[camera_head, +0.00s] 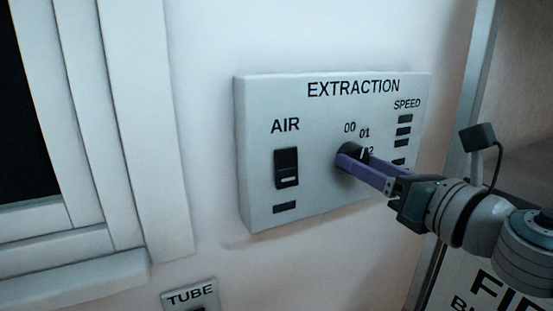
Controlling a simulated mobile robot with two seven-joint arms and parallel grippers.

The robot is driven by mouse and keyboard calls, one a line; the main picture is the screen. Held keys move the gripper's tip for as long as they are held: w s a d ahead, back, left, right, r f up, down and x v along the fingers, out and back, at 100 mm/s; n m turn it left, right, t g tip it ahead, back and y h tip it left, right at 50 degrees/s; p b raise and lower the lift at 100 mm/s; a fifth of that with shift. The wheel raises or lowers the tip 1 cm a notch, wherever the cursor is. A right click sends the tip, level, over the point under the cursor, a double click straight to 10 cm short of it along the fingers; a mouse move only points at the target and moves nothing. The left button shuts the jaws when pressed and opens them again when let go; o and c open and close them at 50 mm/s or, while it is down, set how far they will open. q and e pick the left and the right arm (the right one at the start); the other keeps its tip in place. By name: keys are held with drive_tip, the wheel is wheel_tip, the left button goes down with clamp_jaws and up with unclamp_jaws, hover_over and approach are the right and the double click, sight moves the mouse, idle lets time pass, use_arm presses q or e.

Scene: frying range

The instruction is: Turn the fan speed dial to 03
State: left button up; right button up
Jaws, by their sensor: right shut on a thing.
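The fan speed dial (352,151) is a dark round knob on the pale EXTRACTION panel (258,108) on the wall. The marks 00 and 01 show above it and part of 02 shows at its upper right. The rest of the scale is hidden behind my gripper. My right gripper (347,163) comes in from the right, its purple fingers shut on the dial. The dial's pointer cannot be made out clearly. My left gripper is not in view.
An AIR rocker switch (287,168) sits on the panel's left. Dark SPEED bars (404,119) run down its right side. A TUBE plate (190,295) is below. A window frame (130,130) stands at left, and a sign (490,290) at lower right.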

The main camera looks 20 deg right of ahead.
drive_tip(key=m+p, duration=0.3)
drive_tip(key=m, duration=2.1)
drive_tip(key=shift+m, duration=0.4)
drive_tip(key=o, duration=1.4)
drive_tip(key=shift+c, duration=0.2)
drive_tip(key=shift+s, duration=0.1)
